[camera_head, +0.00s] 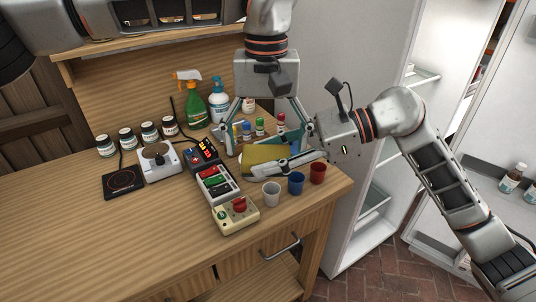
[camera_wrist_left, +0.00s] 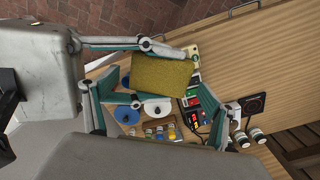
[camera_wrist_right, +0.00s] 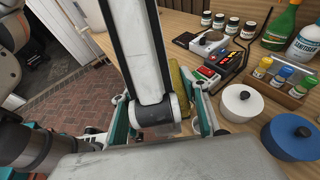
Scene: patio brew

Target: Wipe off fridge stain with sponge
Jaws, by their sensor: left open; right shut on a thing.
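The yellow sponge (camera_head: 262,154) is above the right end of the counter. It shows broad side on in the left wrist view (camera_wrist_left: 160,76) and as a narrow strip in the right wrist view (camera_wrist_right: 178,80). My right gripper (camera_head: 276,164) comes in from the right and is shut on the sponge. My left gripper (camera_head: 263,142) points down close to it with its fingers spread, open; I cannot tell whether it touches the sponge. The fridge (camera_head: 340,55) stands open at the right. I see no stain on its visible surfaces.
White, blue and red cups (camera_head: 271,194) stand near the counter's front right edge. A control box (camera_head: 236,213), scale (camera_head: 159,160) and several jars (camera_head: 127,139) are left. Spray (camera_head: 192,100) and pump bottles (camera_head: 218,104) stand behind. The front left counter is clear.

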